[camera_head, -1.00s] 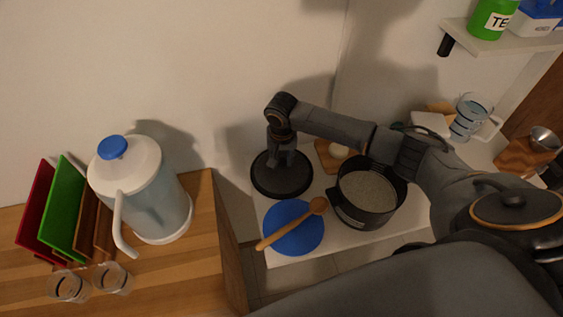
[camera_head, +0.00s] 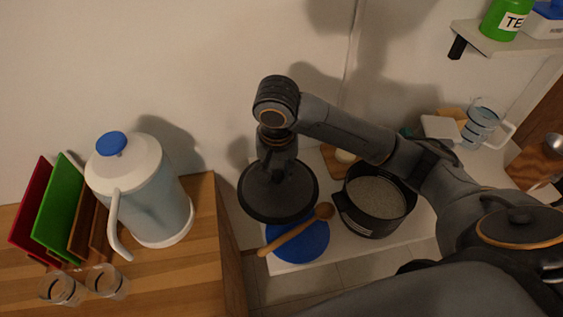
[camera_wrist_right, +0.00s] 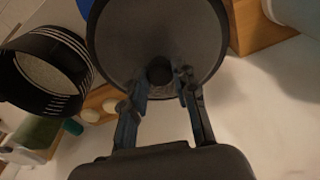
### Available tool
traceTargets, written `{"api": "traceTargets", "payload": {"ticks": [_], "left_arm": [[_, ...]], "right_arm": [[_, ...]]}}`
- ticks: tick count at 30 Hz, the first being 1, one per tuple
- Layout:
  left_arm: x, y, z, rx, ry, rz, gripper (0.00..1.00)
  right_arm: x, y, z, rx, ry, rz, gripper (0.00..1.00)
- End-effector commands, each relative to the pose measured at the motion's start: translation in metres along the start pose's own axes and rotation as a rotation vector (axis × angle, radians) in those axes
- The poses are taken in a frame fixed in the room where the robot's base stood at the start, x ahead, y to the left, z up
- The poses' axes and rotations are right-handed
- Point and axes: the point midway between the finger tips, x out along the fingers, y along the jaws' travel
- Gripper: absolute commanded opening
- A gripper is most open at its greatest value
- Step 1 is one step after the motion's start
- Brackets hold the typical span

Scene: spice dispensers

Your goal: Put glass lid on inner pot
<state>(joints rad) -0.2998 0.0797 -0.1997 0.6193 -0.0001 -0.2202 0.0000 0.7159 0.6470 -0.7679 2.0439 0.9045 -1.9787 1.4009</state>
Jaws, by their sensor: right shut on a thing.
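A dark round lid (camera_head: 280,200), which I take for the glass lid, is held by its knob in my right gripper (camera_head: 277,170). The gripper comes down on the lid from above, shut on the knob. In the right wrist view the fingers (camera_wrist_right: 162,80) close around the knob at the middle of the lid (camera_wrist_right: 160,35). The inner pot (camera_head: 372,222) is black, open on top and filled with pale grains. It stands to the right of the lid, apart from it, and also shows in the right wrist view (camera_wrist_right: 70,65). My left gripper is out of view.
A blue disc (camera_head: 308,245) with a wooden spoon (camera_head: 290,238) lies partly under the lid in the picture. A wooden counter (camera_head: 195,265) at left bears a white kettle (camera_head: 140,190) and two glasses. A shelf (camera_head: 500,40) hangs at upper right.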

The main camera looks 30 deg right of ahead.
Motion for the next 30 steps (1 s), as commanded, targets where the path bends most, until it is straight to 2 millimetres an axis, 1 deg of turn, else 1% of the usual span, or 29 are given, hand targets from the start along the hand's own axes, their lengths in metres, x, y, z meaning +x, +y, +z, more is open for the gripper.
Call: {"api": "traceTargets", "payload": {"ticks": [2,5,8,12,15,20,26,30], "left_arm": [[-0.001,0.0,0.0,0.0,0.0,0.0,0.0],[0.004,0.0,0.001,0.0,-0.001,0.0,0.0],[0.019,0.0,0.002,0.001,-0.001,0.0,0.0],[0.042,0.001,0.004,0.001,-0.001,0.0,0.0],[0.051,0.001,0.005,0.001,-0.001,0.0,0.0],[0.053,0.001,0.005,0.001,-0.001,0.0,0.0],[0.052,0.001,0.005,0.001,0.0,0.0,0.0],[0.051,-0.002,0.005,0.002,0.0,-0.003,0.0]], "right_arm": [[-0.006,-0.002,0.007,-0.002,0.002,-0.001,0.0],[-0.007,-0.002,0.014,-0.022,0.004,-0.005,0.0],[-0.002,0.004,0.025,-0.107,0.011,-0.017,0.0],[0.003,0.017,0.044,-0.283,0.013,-0.037,0.0],[0.005,0.025,0.057,-0.382,0.008,-0.048,0.0],[0.003,0.03,0.066,-0.448,0.002,-0.053,0.0],[0.001,0.029,0.066,-0.45,0.001,-0.054,0.0],[-0.001,0.025,0.065,-0.454,0.001,-0.056,0.0]]}}
